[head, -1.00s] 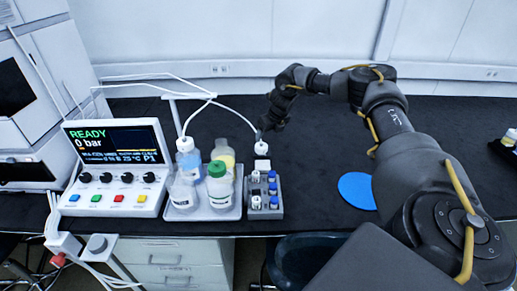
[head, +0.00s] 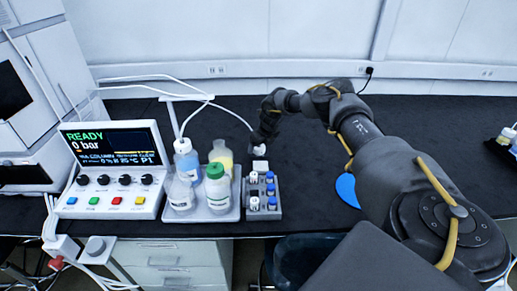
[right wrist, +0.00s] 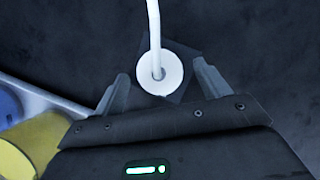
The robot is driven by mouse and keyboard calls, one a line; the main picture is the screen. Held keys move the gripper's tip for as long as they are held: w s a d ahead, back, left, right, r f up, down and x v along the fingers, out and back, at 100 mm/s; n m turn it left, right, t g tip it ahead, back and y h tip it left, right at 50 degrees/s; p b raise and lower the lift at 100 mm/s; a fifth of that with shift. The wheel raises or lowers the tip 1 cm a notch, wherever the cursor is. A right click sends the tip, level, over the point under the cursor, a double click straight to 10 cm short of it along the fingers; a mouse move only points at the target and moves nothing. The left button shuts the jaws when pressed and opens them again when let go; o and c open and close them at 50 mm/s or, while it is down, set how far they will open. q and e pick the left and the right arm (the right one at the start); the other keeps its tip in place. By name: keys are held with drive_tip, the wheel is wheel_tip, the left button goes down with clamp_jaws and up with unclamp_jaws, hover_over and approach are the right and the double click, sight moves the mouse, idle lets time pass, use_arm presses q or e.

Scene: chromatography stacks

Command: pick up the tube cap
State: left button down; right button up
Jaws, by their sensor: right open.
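The tube cap (head: 259,151) is a small white round cap on the end of a thin white tube. It is above a small white block behind the vial rack. In the right wrist view the cap (right wrist: 172,82) shows as a white ring with the tube rising from its middle. My right gripper (head: 258,140) is right at the cap, pointing down. In the right wrist view the open fingers (right wrist: 161,76) stand on either side of the cap, with a gap at each side. My left gripper is not in view.
A tray (head: 228,214) with several bottles, one green-capped (head: 216,188), stands left of the vial rack (head: 264,211). A control box (head: 108,200) reading READY is further left. The dark bench behind is mostly clear.

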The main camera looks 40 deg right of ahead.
drive_tip(key=c, duration=1.2)
drive_tip(key=shift+o, duration=0.2)
drive_tip(key=shift+r, duration=0.1)
